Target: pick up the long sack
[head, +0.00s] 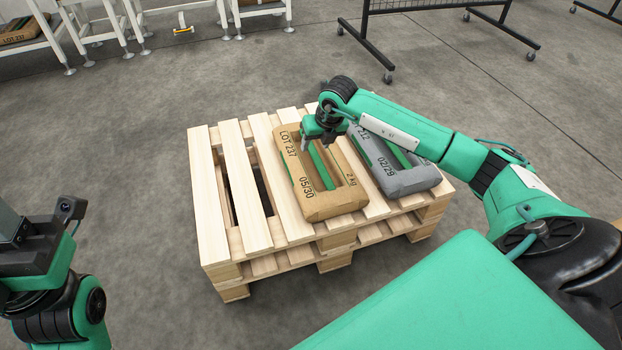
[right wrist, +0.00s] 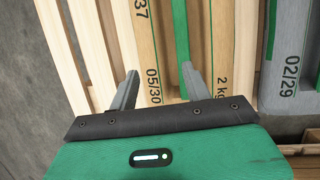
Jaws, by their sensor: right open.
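A brown sack (head: 331,203) with a green stripe, marked LOT 237 and 05/30, lies flat on the wooden pallet (head: 213,205). A grey sack (head: 411,180) marked 02/29 lies beside it on the right. Which one is the long sack is not plain from the pictures. My right gripper (head: 321,146) is open above the far part of the brown sack. In the right wrist view its fingers (right wrist: 158,86) point at the brown sack (right wrist: 147,50), one near its left edge, one by the green stripe. My left gripper (head: 38,262) is at the left, its fingertips not clear.
The pallet's left boards are bare, with open gaps between them. White stands (head: 97,22) with more sacks on them are at the back left. A black wheeled frame (head: 440,14) stands at the back right. The grey floor around the pallet is clear.

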